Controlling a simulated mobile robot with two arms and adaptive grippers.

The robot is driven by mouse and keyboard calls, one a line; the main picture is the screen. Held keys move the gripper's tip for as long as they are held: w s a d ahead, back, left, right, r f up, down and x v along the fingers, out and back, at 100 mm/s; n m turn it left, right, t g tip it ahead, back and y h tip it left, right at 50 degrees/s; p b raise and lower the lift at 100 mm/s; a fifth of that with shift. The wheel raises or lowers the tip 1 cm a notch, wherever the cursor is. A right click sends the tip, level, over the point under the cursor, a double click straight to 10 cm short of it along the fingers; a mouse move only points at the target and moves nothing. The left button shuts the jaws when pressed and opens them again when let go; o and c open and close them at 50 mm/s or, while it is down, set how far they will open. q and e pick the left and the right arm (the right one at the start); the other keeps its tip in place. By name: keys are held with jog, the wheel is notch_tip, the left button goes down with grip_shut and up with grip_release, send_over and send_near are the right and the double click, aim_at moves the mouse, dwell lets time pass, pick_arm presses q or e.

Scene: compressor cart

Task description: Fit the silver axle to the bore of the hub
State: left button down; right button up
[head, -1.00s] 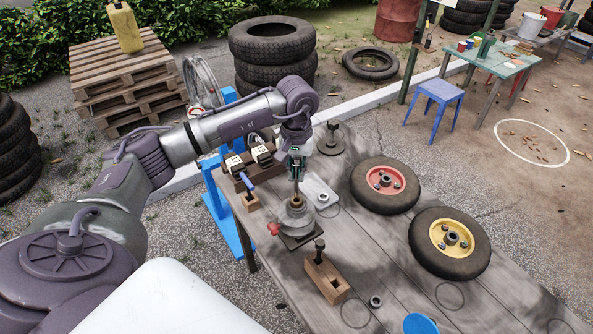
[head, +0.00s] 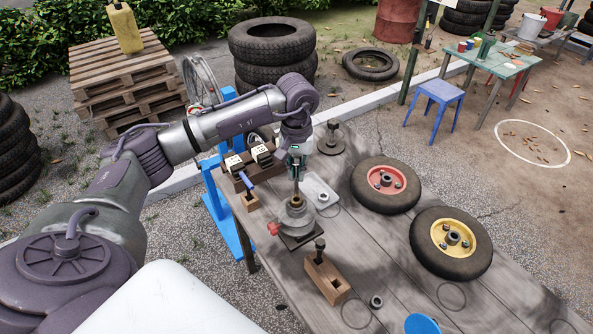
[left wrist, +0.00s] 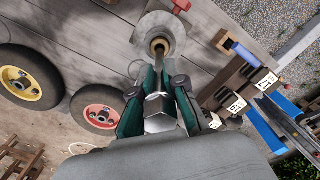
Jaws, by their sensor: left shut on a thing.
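My left gripper (head: 296,165) is shut on the silver axle (head: 296,186) and holds it roughly upright over the hub (head: 295,214). In the left wrist view the gripper (left wrist: 161,76) has its green-sided fingers on either side of the axle (left wrist: 157,104), whose hex head faces the camera. The axle's far end points at the brass-coloured bore of the hub (left wrist: 160,47) and overlaps its ring. I cannot tell how far, if at all, the end is inside. The hub sits on a dark square base on the bench. My right gripper is out of view.
The wooden bench (head: 390,268) also carries a red-rimmed wheel (head: 385,183), a yellow-rimmed wheel (head: 451,238), a wooden block with a dark bolt (head: 327,280), a nut (head: 376,301) and a grey plate (head: 321,192). A rack with numbered tags (head: 240,172) stands left of the hub.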

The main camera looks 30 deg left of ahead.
aim_at(296, 196)
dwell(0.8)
pick_arm(q)
jog(key=shift+f+b, duration=3.85)
jog(key=shift+f, duration=0.35)
jog(key=c, duration=1.1)
grip_release()
jog(key=shift+c, duration=0.2)
jog(key=o, duration=0.4)
jog(key=shift+r, duration=0.1)
jog(key=shift+r+p, duration=1.85)
jog(key=shift+r, duration=1.55)
